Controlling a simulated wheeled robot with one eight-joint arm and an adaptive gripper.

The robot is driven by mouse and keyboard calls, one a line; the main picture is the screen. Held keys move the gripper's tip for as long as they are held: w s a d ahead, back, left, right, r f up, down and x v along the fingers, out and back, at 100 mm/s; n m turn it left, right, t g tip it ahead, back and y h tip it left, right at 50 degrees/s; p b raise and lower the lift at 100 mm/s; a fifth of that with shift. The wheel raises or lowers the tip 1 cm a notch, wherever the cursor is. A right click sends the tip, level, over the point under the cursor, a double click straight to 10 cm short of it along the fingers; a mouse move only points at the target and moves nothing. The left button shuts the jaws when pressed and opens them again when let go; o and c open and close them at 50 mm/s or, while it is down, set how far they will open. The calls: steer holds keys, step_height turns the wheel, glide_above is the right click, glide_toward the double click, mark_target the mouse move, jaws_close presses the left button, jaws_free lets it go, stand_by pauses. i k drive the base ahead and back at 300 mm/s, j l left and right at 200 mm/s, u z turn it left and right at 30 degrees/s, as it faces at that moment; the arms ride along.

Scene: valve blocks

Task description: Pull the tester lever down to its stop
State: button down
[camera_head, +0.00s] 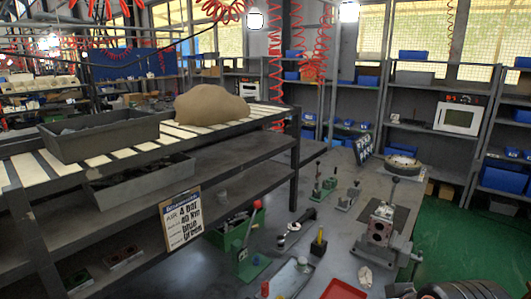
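One is a green-based device with an upright, slightly tilted lever ending in a red knob (257,204). The other is a grey metal block fixture (380,230) with a thin upright lever topped by a dark ball (395,180). No label shows which of them is the tester. Both levers point upward. My gripper cannot be made out in this view. Dark rounded parts at the bottom right edge may be mine. Nothing is seen touching either lever.
A sign (183,219) leans at the shelf rack, left of the red-knobbed lever. A round part (402,163) sits behind the grey fixture.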

mark_target(257, 204)
steer(key=i+l+u, duration=0.25)
steer(key=u, duration=0.15)
steer(key=i+l+u, duration=0.15)
steer(key=l+u, duration=0.2)
steer(key=i+l+u, duration=0.15)
steer(key=l+u, duration=0.25)
